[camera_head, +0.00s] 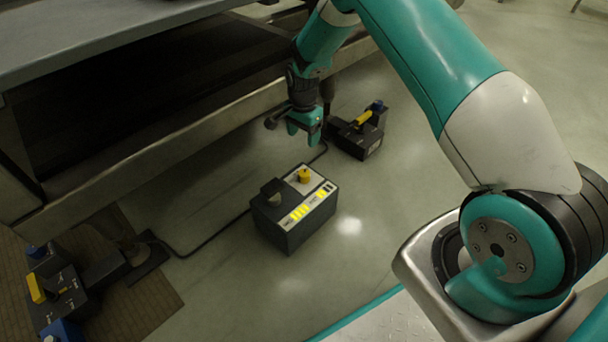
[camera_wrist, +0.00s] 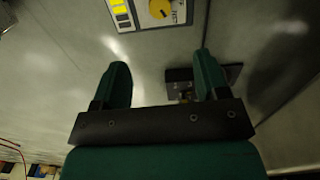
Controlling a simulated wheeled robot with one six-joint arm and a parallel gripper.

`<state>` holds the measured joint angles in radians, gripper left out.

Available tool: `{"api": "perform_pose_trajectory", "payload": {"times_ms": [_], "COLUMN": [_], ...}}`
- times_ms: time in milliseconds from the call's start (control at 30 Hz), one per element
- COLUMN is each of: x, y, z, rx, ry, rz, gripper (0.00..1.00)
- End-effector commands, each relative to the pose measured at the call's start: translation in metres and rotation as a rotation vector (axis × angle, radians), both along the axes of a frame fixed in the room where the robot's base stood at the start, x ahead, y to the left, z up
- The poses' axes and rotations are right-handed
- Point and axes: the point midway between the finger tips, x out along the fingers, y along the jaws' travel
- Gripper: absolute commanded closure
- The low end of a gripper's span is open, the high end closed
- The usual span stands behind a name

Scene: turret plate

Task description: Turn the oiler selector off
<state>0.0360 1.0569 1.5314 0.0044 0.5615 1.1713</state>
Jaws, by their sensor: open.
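A dark box (camera_head: 285,238) stands on the floor in the middle of the head view. In the wrist view a yellow knob (camera_wrist: 159,9) on a pale panel is cut off by the top edge. My gripper (camera_head: 306,125) is open and empty, above and behind the box in the head view. Its two green fingers (camera_wrist: 162,75) are apart in the wrist view, and touch no knob. The lettering is too small to tell which control is the oiler selector.
Another dark box (camera_head: 362,147) with a yellow handle stands behind, to the right. A pedal-like unit with a yellow lever (camera_head: 36,288) stands at lower left. A cable (camera_head: 205,243) runs along the floor. A large machine edge (camera_head: 170,145) overhangs the left. Floor right of the box is clear.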

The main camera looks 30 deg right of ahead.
Motion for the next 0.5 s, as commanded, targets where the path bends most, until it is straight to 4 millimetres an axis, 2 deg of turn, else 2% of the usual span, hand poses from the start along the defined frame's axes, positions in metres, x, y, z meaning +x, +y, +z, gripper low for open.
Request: {"api": "perform_pose_trajectory", "payload": {"times_ms": [500], "x": [-0.002], "y": [0.000], "z": [-0.115], "rx": [-0.001], "ry": [0.001], "rz": [0.002], "gripper": [0.32]}}
